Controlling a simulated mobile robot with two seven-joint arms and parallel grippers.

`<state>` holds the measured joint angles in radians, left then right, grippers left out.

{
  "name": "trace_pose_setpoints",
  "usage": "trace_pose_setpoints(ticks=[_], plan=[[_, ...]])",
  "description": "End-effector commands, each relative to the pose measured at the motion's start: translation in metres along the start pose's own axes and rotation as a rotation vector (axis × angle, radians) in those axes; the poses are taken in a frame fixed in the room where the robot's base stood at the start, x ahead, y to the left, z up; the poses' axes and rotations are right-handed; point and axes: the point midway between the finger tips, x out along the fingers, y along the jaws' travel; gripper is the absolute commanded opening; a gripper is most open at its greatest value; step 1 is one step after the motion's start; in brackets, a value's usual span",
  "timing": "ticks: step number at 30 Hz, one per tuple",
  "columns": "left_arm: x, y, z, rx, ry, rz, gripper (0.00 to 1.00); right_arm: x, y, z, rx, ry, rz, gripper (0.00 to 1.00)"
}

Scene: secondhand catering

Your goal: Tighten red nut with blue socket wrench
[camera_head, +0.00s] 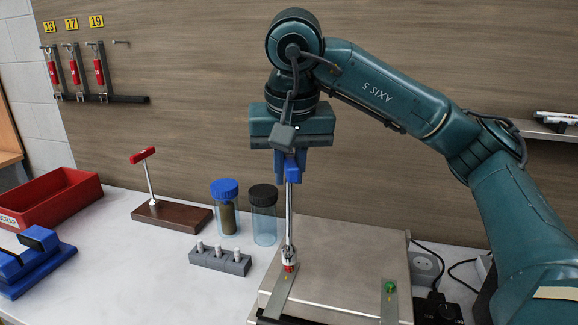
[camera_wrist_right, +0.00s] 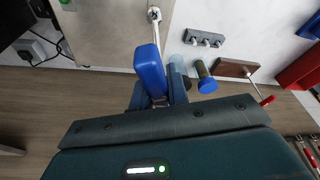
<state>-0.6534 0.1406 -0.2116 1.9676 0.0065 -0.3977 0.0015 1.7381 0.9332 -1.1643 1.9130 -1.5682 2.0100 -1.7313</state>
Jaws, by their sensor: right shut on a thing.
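My right gripper (camera_head: 289,158) is shut on the blue handle of the socket wrench (camera_head: 289,215), which hangs upright below it. The wrench's blue handle also shows in the right wrist view (camera_wrist_right: 150,70). The socket end is at the red nut (camera_head: 289,268) on a metal strip on the grey steel box (camera_head: 335,240). Only a little red shows under the socket, so I cannot tell how fully it is seated. A green nut (camera_head: 390,287) sits on a second strip to the right. My left gripper is not in view.
A red-handled wrench (camera_head: 149,178) stands in a wooden block (camera_head: 172,214) at the left. Two jars (camera_head: 264,220), a grey holder with small sockets (camera_head: 219,260), a red bin (camera_head: 50,197) and a blue stand (camera_head: 35,262) are on the table. A socket outlet and cables lie at the right.

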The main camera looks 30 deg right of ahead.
Motion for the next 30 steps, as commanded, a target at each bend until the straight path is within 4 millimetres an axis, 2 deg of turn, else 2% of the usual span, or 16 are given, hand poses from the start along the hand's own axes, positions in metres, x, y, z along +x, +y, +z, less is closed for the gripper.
trace_pose_setpoints(ticks=[30], plan=[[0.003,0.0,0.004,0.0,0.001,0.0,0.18,0.008,0.0,0.003,0.001,0.001,-0.001,0.0]])
